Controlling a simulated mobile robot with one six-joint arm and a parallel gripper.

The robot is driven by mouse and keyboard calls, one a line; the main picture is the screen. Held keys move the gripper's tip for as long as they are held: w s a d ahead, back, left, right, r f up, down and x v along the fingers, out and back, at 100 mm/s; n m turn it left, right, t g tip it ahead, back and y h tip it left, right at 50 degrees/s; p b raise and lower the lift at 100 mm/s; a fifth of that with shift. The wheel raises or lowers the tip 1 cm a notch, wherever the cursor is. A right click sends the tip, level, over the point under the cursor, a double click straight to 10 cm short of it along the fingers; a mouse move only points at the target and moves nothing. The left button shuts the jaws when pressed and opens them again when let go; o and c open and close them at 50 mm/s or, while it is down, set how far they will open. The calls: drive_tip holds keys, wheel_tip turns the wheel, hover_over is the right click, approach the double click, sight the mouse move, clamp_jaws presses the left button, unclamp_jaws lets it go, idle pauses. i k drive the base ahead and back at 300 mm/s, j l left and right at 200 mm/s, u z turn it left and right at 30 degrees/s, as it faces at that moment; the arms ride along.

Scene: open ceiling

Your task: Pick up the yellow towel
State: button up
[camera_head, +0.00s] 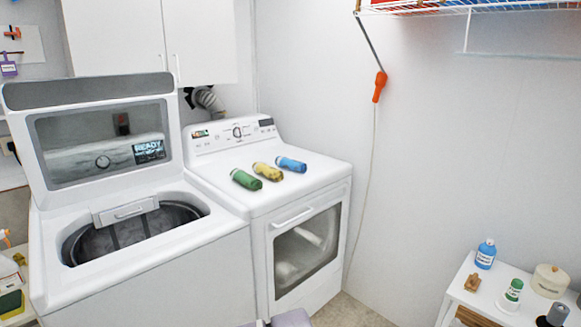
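The yellow towel (267,172) is rolled up and lies on the flat white top of the dryer (317,179). It lies between a green rolled towel (245,180) on its left and a blue rolled towel (291,164) on its right. The three rolls lie close together in a slanting row, and nothing covers the yellow one. My gripper cannot be made out in this view. A pale grey-purple shape shows at the bottom edge in front of the dryer; I cannot tell what it is.
A top-loading washer (150,260) with its lid (95,125) raised stands left of the dryer. A white side table (462,292) with bottles and a round container stands at right. A wire shelf (480,8) hangs upper right. The floor (350,312) right of the dryer is clear.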

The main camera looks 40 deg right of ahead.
sight(272, 173)
drive_tip(key=i+l, duration=0.25)
drive_tip(key=l, duration=0.25)
drive_tip(key=i+l, duration=0.2)
drive_tip(key=l, duration=0.3)
drive_tip(key=i+l, duration=0.25)
drive_tip(key=l, duration=0.3)
drive_tip(key=i+l, duration=0.25)
drive_tip(key=l, duration=0.25)
drive_tip(key=i+l, duration=0.25)
drive_tip(key=l, duration=0.25)
drive_tip(key=i+l, duration=0.2)
drive_tip(key=l, duration=0.3)
drive_tip(key=i+l, duration=0.25)
drive_tip(key=l, duration=0.3)
drive_tip(key=i+l, duration=0.25)
drive_tip(key=l, duration=0.25)
drive_tip(key=u, duration=0.05)
